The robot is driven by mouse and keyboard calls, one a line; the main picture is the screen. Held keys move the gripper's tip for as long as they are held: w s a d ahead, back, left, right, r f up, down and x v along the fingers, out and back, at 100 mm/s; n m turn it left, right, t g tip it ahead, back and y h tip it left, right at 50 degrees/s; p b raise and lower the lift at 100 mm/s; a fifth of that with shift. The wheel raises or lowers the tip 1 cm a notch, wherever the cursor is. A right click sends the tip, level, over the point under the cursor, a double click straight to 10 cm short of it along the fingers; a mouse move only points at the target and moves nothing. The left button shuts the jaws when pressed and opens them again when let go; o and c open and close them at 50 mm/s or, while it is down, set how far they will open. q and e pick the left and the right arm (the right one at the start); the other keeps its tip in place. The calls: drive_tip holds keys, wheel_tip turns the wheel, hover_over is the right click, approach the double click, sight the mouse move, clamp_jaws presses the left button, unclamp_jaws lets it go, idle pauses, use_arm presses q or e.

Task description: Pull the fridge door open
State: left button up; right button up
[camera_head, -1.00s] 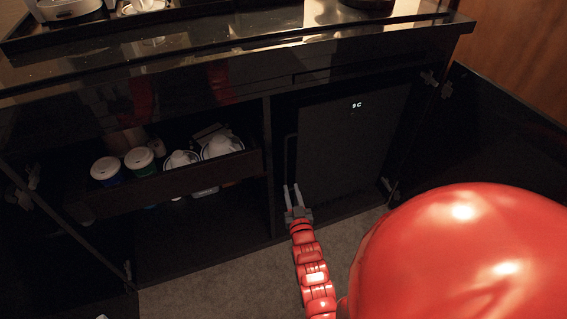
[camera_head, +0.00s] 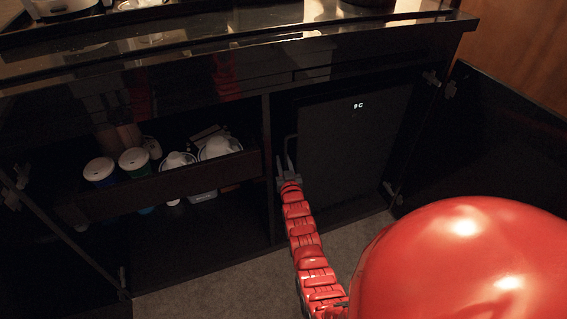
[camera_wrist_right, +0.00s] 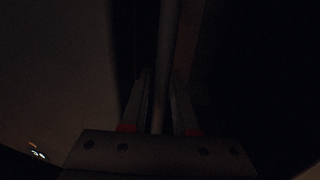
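The fridge door (camera_head: 350,150) is a dark, flat panel with a small lit display, in the right half of the cabinet. It looks shut. Its handle (camera_head: 288,138) is a thin vertical bar along the door's left edge. My right gripper (camera_head: 284,163) is at the lower part of this handle. In the right wrist view the handle bar (camera_wrist_right: 166,45) runs between the two fingers of the right gripper (camera_wrist_right: 160,90). The fingers stand apart with gaps beside the bar, though the picture is very dark. My left gripper is not in view.
A drawer (camera_head: 165,180) with cups and lidded containers is left of the fridge. An opened cabinet door (camera_head: 490,140) stands at the right. The glossy counter (camera_head: 230,50) is above. The carpet (camera_head: 230,280) in front is clear.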

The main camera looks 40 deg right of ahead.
clamp_jaws()
idle(1.4)
